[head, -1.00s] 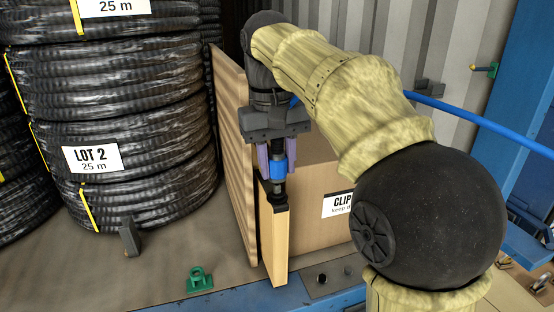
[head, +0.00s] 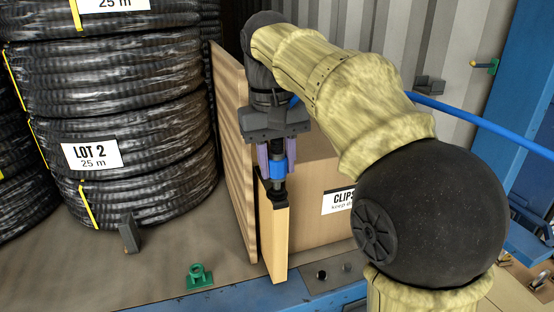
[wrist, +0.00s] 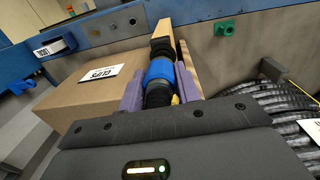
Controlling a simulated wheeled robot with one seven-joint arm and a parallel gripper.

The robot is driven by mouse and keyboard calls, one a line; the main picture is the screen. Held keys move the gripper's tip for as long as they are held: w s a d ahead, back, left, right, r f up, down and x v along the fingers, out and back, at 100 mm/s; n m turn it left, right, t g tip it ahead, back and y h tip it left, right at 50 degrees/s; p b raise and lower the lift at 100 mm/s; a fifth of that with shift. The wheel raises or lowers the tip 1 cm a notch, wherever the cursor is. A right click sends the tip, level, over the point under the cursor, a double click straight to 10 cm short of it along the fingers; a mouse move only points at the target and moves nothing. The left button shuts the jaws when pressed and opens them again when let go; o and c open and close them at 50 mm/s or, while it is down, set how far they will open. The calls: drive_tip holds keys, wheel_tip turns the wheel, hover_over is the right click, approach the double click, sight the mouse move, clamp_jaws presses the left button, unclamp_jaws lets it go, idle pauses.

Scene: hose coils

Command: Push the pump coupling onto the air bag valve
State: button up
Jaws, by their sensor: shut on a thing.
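My gripper (head: 276,163) is shut on the pump coupling, a dark cylinder with a blue band (head: 278,169), held between two purple fingers. In the wrist view the coupling (wrist: 160,70) points away from my gripper (wrist: 158,85). The coupling's lower end is at a black fitting (head: 279,197) on top of a narrow wooden post (head: 275,240); this looks like the air bag valve. The fitting also shows in the wrist view (wrist: 161,46). Coupling and fitting look in line and touching or nearly so; I cannot tell whether the coupling is seated.
A wooden panel (head: 232,150) stands close left of my gripper. Stacked black hose coils (head: 130,130) fill the left. A cardboard box (head: 310,215) stands right behind the post. A blue hose (head: 480,120) runs to the right. A green fitting (head: 199,275) is on the floor in front.

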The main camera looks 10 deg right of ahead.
drive_tip(key=shift+f+b, duration=0.8)
drive_tip(key=shift+f, duration=0.45)
idle(0.4)
drive_tip(key=o, duration=1.2)
drive_tip(key=shift+o, duration=0.6)
drive_tip(key=shift+o, duration=0.9)
drive_tip(key=shift+a+r+p, duration=0.15)
drive_tip(key=shift+r+p, duration=2.15)
drive_tip(key=shift+p, duration=0.15)
drive_tip(key=shift+a+r, duration=0.15)
drive_tip(key=shift+r, duration=1.7)
drive_tip(key=shift+a+r, duration=0.1)
drive_tip(key=shift+r, duration=1.75)
